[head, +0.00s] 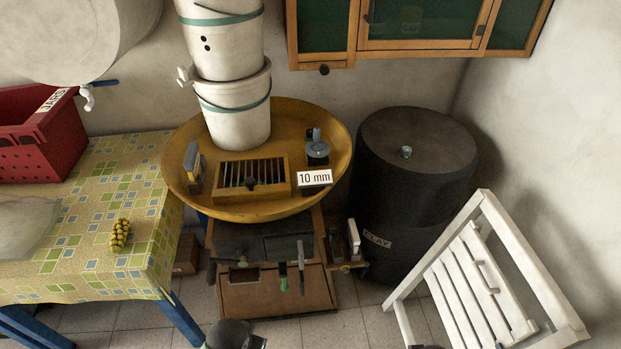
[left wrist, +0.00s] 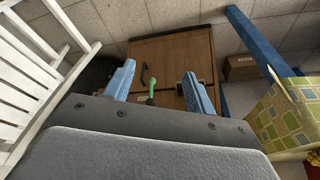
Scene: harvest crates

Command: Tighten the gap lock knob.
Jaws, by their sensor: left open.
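A wide yellow basin (head: 275,208) stands in the head view. A grey round knob-like fitting (head: 317,150) stands right of the grid, above a white tag (head: 314,177) reading "10 mm". I cannot tell which of the two is the gap lock knob. In the left wrist view my left gripper (left wrist: 160,80) is open, its pale blue fingers apart with nothing between them. Behind them lies a wooden cabinet (left wrist: 175,47) with a green-handled tool (left wrist: 151,88). No right gripper shows.
White buckets (head: 232,115) stand stacked at the basin's back. A black drum (head: 415,150) is to the right, with a white slatted chair (head: 470,285) in front. A tiled-cloth table (head: 110,185) with a red crate (head: 40,140) is on the left. Floor shows between table and chair.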

